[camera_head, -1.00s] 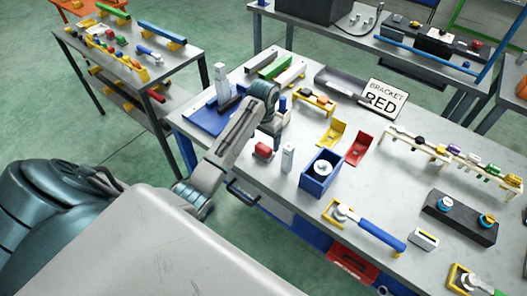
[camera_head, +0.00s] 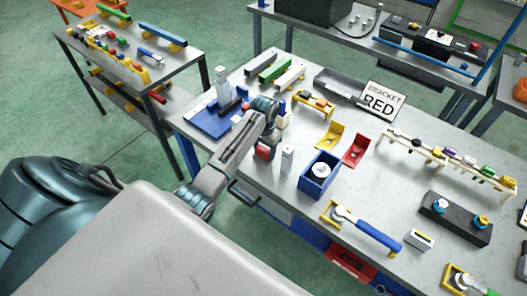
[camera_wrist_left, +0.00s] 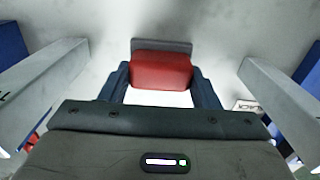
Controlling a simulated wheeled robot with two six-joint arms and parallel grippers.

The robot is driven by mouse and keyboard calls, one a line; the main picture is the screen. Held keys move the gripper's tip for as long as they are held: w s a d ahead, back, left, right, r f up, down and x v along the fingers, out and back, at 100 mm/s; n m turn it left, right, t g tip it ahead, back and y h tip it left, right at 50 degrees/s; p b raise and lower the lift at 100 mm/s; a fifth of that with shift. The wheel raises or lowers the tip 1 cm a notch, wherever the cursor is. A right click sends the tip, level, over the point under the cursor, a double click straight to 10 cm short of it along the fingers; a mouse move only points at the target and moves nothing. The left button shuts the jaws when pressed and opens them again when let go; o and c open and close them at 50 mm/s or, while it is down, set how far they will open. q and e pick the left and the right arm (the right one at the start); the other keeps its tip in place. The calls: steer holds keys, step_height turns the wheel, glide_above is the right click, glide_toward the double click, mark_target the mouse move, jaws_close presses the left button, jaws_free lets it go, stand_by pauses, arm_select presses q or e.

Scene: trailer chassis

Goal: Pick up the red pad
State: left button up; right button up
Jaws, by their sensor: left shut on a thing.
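The red pad (camera_head: 263,152) is a small red block near the front-left edge of the workbench (camera_head: 300,214), partly hidden by my left gripper in the head view. My left gripper (camera_head: 268,143) is over it, reaching down from above. In the left wrist view the red pad (camera_wrist_left: 160,72) sits between the two dark fingers, with a grey strip along its far side. The fingers (camera_wrist_left: 162,84) are shut on its two sides. I cannot tell whether the pad touches the bench. My right gripper is in neither view.
A white upright block (camera_head: 288,159) stands just right of the pad, and a blue open box (camera_head: 319,178) is beyond it. A blue tray (camera_head: 209,122) with a grey block lies to the left. Yellow and red brackets (camera_head: 355,150) lie farther right.

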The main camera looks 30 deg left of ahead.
mark_target(265, 149)
arm_select(q)
steer(key=shift+r+b, duration=0.5)
step_height(265, 149, up, 2)
steer(key=shift+d+r+b, duration=0.1)
steer(key=shift+b, duration=0.85)
steer(key=s+d, duration=0.1)
steer(key=s, duration=0.1)
steer(key=s+d+b, duration=0.1)
steer(key=s+d, duration=0.1)
steer(key=shift+s+d+r, duration=0.1)
steer(key=shift+d+r, duration=0.1)
steer(key=shift+d, duration=0.1)
steer(key=s+d+r+p, duration=0.1)
steer(key=s+d+p, duration=0.2)
steer(key=s+d, duration=0.4)
steer(key=shift+s+r, duration=0.2)
steer(key=shift+s, duration=0.15)
